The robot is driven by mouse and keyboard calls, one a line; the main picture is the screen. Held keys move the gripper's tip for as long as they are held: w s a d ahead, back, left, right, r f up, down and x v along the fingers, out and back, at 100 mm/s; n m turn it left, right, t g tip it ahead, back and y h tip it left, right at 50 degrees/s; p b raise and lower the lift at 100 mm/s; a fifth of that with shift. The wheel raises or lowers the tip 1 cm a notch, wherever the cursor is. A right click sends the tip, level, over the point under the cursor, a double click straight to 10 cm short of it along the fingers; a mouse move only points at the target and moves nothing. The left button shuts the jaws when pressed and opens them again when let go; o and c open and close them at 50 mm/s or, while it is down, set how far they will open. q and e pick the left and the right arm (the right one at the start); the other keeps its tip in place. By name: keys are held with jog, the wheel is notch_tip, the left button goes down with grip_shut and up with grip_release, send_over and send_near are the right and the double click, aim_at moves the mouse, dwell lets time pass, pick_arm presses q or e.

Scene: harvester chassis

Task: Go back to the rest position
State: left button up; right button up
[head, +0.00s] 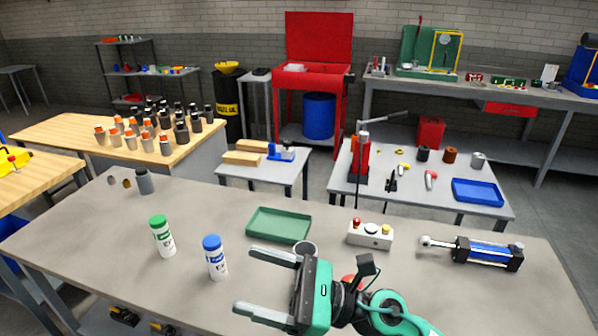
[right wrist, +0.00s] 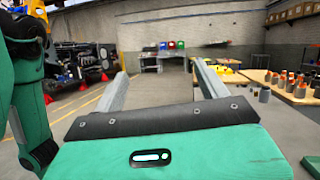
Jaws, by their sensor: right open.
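My right gripper (head: 262,284) shows in the head view above the front of the grey table, coming in from the lower right. Its two fingers are apart and nothing is between them. In the right wrist view the gripper (right wrist: 158,90) is open and empty, its fingers pointing out across the room. A blue-capped white bottle (head: 215,258) stands on the table to the left of the fingers. A green-capped white bottle (head: 162,236) stands farther left. My left gripper is not in the head view.
Behind the gripper are a green tray (head: 279,224), a small cup (head: 305,247) and a control box with buttons (head: 371,234). A blue cylinder (head: 487,252) lies at the right. A grey bottle (head: 144,181) stands at the back left. The table's left front is clear.

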jog(key=w+d+f+m+t+h, duration=0.1)
jog(key=w+d+m+t+h, duration=0.4)
jog(key=m+t, duration=0.6)
jog(key=w+d+m+t+h, duration=0.3)
jog(key=d+m+t+h, duration=0.3)
jog(key=m, duration=0.9)
jog(key=s+d+f+m+g+h, duration=0.1)
jog(key=d+f+m+g+h, duration=0.2)
jog(key=d+f+m+h, duration=1.05)
jog(key=s+d+f+m+g+y, duration=0.35)
jog(key=s+f+m+g, duration=0.9)
jog(key=s+f, duration=0.7)
notch_tip(320, 180, down, 29)
jog(key=s, duration=0.2)
jog(key=s+d+f+g, duration=0.1)
jog(key=s+d+f, duration=0.1)
jog(key=s+f, duration=0.7)
jog(key=s+d+f+g+h, duration=0.1)
jog(key=s+f, duration=0.9)
jog(key=f, duration=0.1)
jog(key=shift+d, duration=0.4)
